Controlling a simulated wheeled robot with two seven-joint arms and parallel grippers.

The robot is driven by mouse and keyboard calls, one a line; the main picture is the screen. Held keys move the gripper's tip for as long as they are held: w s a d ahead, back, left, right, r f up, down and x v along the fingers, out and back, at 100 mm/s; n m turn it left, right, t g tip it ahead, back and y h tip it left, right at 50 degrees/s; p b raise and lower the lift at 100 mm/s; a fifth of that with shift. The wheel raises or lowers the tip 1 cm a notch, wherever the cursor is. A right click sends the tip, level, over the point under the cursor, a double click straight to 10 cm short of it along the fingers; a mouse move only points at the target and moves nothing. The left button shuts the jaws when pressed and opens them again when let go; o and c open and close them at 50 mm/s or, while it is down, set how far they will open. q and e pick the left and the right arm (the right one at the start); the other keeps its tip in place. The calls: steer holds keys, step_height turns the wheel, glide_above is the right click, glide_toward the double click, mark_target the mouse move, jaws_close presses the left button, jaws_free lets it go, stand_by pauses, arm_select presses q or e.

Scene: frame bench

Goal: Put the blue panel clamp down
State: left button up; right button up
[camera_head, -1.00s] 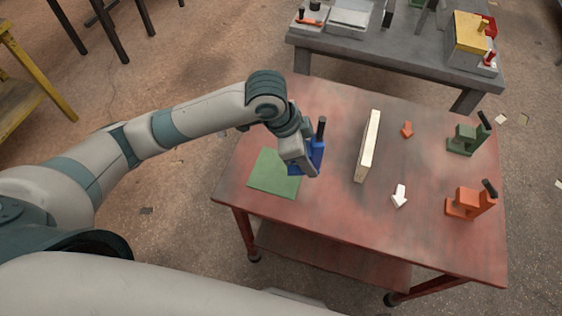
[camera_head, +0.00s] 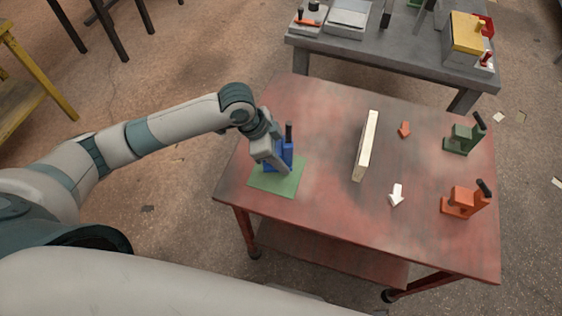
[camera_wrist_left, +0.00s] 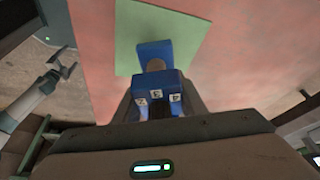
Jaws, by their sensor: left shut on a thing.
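The blue panel clamp (camera_head: 286,157) is upright, its black handle pointing up. My left gripper (camera_head: 277,168) is shut on it. In the head view the clamp is over the green square mat (camera_head: 268,184) at the table's left side; whether its base touches the mat I cannot tell. In the left wrist view the blue clamp (camera_wrist_left: 155,52) sticks out from between the jaws of my left gripper (camera_wrist_left: 157,108), its foot over the green mat (camera_wrist_left: 185,28). At that view's left edge my right gripper (camera_wrist_left: 64,63) shows small, its fingers apart, away from the clamp.
A pale upright panel (camera_head: 366,146) stands mid-table. A green clamp (camera_head: 463,136) and an orange clamp (camera_head: 465,200) stand at the right. A grey bench (camera_head: 400,62) is behind.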

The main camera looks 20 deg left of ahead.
arm_select(q)
step_height(320, 180, down, 2)
steer(key=shift+p, duration=0.35)
steer(key=shift+f, duration=0.5)
steer(key=shift+f, duration=0.1)
steer(key=o, duration=1.3)
steer(key=shift+o, duration=0.2)
steer(key=shift+a+r, duration=0.2)
steer(key=shift+r, duration=0.35)
steer(key=b+v, duration=0.2)
steer(key=v, duration=0.9)
steer(key=shift+s, duration=0.1)
